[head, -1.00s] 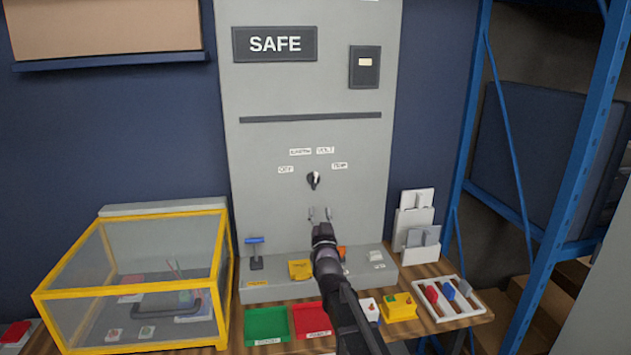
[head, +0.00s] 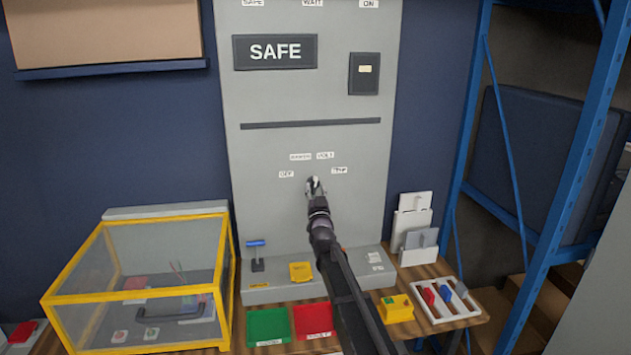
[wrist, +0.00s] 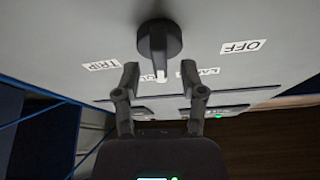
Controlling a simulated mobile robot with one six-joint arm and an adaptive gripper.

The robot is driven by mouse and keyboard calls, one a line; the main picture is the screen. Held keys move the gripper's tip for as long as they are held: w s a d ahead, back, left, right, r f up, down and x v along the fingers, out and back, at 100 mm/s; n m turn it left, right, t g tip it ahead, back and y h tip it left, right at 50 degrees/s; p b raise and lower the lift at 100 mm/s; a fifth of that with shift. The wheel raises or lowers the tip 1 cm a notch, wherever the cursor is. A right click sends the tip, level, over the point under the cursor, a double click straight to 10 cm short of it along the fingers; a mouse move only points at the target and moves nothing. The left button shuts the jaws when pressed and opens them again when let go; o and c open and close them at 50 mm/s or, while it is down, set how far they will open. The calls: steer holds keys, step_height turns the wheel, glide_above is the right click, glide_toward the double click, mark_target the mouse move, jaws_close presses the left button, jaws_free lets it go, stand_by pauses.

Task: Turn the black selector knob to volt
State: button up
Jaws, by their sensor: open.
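The black selector knob (wrist: 158,42) is on the grey panel. Its white pointer mark (wrist: 161,75) is close to the partly hidden VOLT label (wrist: 147,77); I cannot tell whether it lines up exactly. My gripper (wrist: 159,70) is open, with one finger on each side of the pointer end. The fingers are near the knob, but contact is not clear. In the head view my gripper (head: 314,187) is in front of the knob and hides most of it. The OFF (head: 286,174), EARTH (head: 300,157) and TRIP (head: 339,170) labels surround it.
A SAFE display (head: 275,52) and a dark switch plate (head: 364,73) are higher on the panel. Below are green (head: 268,325) and red (head: 312,320) trays. A yellow-framed clear case (head: 140,280) stands left. The panel around the knob is clear.

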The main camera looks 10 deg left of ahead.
steer(key=shift+x, duration=1.15)
jaws_close()
